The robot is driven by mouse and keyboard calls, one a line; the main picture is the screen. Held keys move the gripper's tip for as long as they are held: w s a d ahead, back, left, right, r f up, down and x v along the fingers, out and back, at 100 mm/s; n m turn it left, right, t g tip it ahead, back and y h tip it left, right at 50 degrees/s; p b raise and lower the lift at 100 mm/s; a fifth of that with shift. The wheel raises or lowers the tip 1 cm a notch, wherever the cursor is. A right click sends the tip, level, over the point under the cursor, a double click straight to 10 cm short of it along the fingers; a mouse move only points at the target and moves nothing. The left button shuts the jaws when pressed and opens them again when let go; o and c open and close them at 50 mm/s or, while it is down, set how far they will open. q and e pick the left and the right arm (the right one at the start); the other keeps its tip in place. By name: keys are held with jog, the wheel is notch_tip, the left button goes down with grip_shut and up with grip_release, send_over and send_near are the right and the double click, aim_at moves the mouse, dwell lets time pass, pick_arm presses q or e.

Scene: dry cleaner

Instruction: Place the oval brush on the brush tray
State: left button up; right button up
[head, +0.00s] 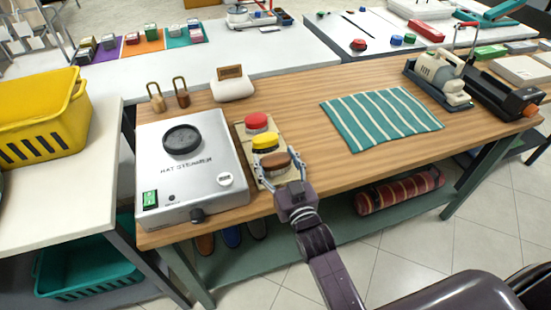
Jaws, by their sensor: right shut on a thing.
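The brush tray (241,135) is a narrow beige board on the wooden table, just right of the grey hat steamer. A red brush (256,122) is at its far end and a yellow brush (266,141) in the middle. A brown oval brush (274,161) is at the near end. My right gripper (282,172) comes from the front, with its fingers around the brown brush and shut on it. I cannot tell whether the brush rests on the tray or is slightly above it. My left gripper is not in view.
The hat steamer (188,190) stands close left of the tray. A green striped cloth (382,120) lies to the right, with bare wood between. A white holder (232,88) and two padlock-like items (181,96) stand behind. A beige device (438,76) is at the far right.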

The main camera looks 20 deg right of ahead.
jog(key=o, duration=1.2)
jog(key=shift+f, duration=0.15)
jog(key=shift+r, duration=0.2)
jog(key=shift+s+f, duration=0.15)
jog(key=shift+s, duration=0.25)
jog(key=s, duration=1.1)
jog(key=shift+s+d+b, duration=0.1)
jog(key=shift+d+b, duration=0.1)
jog(key=shift+b, duration=0.2)
